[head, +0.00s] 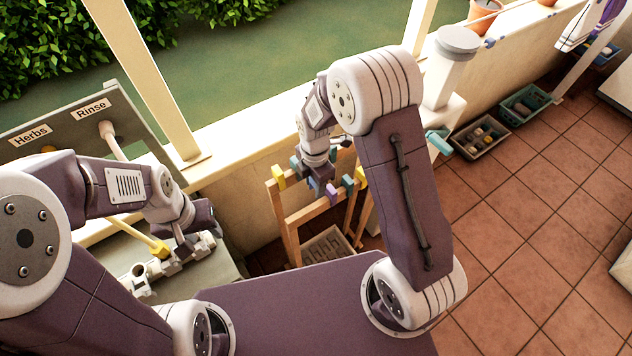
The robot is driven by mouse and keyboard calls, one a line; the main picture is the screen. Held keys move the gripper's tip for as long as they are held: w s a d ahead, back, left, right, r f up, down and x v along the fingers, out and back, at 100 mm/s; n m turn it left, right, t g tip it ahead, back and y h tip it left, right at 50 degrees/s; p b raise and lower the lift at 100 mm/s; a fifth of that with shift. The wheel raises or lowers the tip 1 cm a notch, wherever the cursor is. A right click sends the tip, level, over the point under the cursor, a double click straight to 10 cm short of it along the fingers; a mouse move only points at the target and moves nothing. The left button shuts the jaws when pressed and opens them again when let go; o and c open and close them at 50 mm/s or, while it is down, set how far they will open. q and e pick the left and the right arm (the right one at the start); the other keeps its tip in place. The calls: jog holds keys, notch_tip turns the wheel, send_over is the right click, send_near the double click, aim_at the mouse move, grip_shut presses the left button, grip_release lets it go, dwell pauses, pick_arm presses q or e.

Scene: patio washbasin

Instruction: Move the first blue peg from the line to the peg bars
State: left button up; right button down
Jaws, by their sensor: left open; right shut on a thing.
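The peg bars (303,214) are a light wooden frame at the centre of the head view, with yellow, purple (331,193) and teal (348,183) pegs on them. My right gripper (314,178) is at the top of the bars, pointing down among the pegs. It is shut on a small dark-blue peg, mostly hidden by the fingers; whether the peg touches the bar cannot be told. My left gripper (199,238) is open over the basin at left. A small blue item (489,42) shows by the line at the upper right.
A yellow piece (160,249) shows near my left gripper. A grey crate (326,245) sits below the bars. Two bins (481,137) stand along the wall at right. The tiled floor (530,220) is clear.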

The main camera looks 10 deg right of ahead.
aim_at(315, 205)
jog(key=shift+s, duration=0.15)
jog(key=shift+f+b, duration=0.25)
jog(key=shift+b, duration=0.05)
notch_tip(315, 205, down, 9)
jog(key=b, duration=0.8)
jog(key=shift+f+b, duration=0.9)
jog(key=shift+f, duration=0.2)
jog(key=c, duration=0.8)
grip_release()
jog(key=shift+r, duration=0.15)
